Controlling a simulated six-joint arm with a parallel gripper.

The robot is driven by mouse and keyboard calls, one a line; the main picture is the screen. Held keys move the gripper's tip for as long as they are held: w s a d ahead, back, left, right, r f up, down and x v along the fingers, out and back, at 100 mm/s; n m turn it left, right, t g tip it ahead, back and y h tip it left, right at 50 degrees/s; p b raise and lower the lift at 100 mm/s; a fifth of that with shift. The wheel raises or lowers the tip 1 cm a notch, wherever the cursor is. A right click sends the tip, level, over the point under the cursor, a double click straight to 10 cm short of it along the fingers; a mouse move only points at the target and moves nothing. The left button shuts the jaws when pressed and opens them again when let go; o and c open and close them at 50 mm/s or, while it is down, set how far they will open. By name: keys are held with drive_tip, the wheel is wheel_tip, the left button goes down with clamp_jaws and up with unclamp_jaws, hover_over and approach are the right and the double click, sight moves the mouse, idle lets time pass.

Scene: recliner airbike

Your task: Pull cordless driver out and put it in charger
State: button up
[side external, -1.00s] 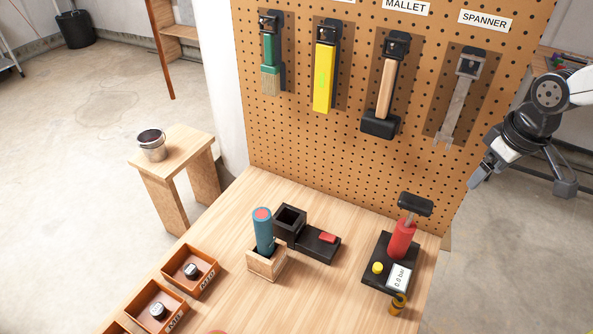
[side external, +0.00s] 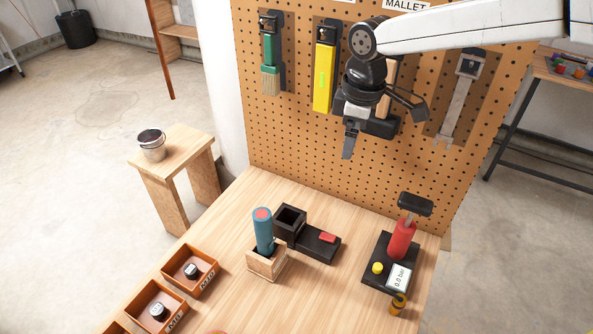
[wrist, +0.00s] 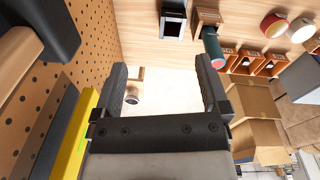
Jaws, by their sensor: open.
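The cordless driver (side external: 264,231), a blue cylinder with a red top, stands upright in a small wooden holder (side external: 268,266) on the bench. The charger (side external: 317,244) is black, with a square open socket (side external: 290,219) and a red button, right behind the holder. My gripper (side external: 384,130) is open and empty, high above the bench in front of the mallet, up and right of the driver. In the wrist view, the driver (wrist: 212,47) and charger (wrist: 173,22) show beyond my spread fingers (wrist: 161,66). The driver's lower part is hidden in the holder.
A pegboard (side external: 300,146) stands behind the bench with a brush (side external: 270,60), a yellow tool (side external: 324,80), a mallet (side external: 382,127) and a spanner (side external: 457,95). A red pump (side external: 402,240) stands at the bench's right. Orange bins (side external: 190,270) lie at the left.

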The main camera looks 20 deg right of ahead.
drive_tip(key=a+f+n, duration=0.1)
drive_tip(key=a+n, duration=0.2)
drive_tip(key=a, duration=0.5)
drive_tip(key=n+g, duration=0.1)
drive_tip(key=n, duration=0.3)
approach(261, 214)
wheel_tip(261, 214, down, 5)
drive_tip(key=shift+f, duration=0.1)
drive_tip(key=shift+f, duration=3.9)
drive_tip(key=shift+c, duration=0.2)
drive_tip(key=shift+a+r, duration=0.1)
clamp_jaws()
